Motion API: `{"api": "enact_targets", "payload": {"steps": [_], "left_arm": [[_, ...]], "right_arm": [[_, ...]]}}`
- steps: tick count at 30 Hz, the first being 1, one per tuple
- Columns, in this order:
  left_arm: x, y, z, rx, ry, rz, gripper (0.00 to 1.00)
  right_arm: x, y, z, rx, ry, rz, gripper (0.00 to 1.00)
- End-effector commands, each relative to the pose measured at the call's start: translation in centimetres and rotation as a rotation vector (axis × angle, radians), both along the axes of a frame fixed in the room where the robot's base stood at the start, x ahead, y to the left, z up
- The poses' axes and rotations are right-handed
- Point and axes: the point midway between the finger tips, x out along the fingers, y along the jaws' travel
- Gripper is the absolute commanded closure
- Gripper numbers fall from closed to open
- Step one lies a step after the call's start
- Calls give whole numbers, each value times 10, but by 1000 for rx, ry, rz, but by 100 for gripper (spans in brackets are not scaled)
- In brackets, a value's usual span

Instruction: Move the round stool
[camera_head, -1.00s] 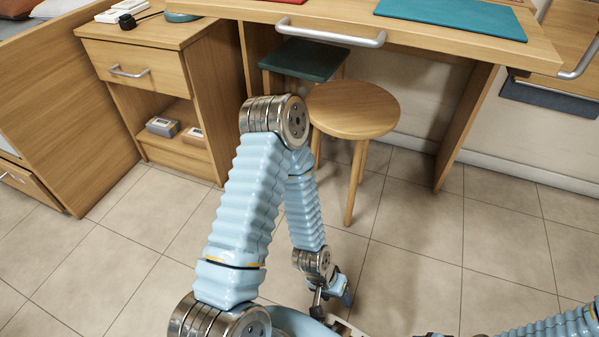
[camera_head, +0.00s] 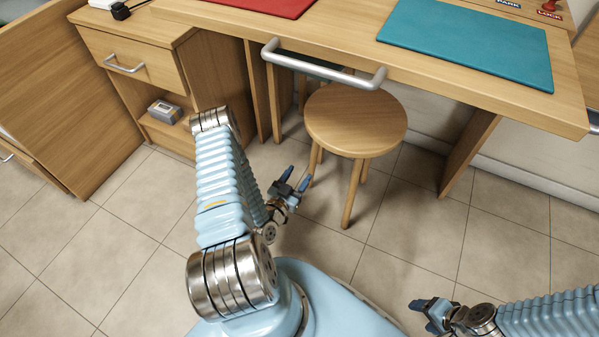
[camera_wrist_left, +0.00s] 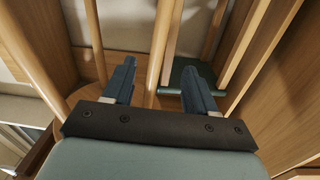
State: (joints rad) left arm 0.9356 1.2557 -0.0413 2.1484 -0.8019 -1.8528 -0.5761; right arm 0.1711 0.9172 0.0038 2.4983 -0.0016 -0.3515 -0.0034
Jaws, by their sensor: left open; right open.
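The round wooden stool (camera_head: 355,118) stands upright on the tiled floor, its seat partly under the desk's front edge. My left gripper (camera_head: 296,178) is open and low, just left of the stool's legs, apart from them in the head view. In the left wrist view its two fingers (camera_wrist_left: 160,85) are spread, with a wooden leg (camera_wrist_left: 160,45) showing in line with the gap; I cannot tell its distance. Part of a wooden seat shows behind the gripper there. My right gripper (camera_head: 420,315) is open and empty over the floor at the lower right.
The desk (camera_head: 480,85) has a metal bar handle (camera_head: 325,65) above the stool and a side panel to its right. A drawer cabinet (camera_head: 140,70) is at left. Floor in front is clear.

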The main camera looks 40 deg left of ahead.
Motion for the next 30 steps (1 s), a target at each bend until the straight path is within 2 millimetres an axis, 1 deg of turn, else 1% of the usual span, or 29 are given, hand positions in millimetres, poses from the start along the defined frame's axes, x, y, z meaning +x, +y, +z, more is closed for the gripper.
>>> {"api": "enact_targets", "payload": {"steps": [5,8,10,24,27,30], "left_arm": [[2,0,0,-1,1,-1,43],[9,1,0,0,0,-2,43],[17,3,0,0,-1,-2,43],[104,20,0,-1,0,-2,43],[118,22,-1,-1,1,-2,43],[128,24,0,-2,2,-3,43]], "right_arm": [[0,0,0,0,0,0,35],[0,0,-1,0,0,0,35],[0,0,-2,0,0,0,35],[0,1,-8,2,1,2,35],[0,1,-9,2,1,2,35],[0,1,-10,2,1,2,35]]}}
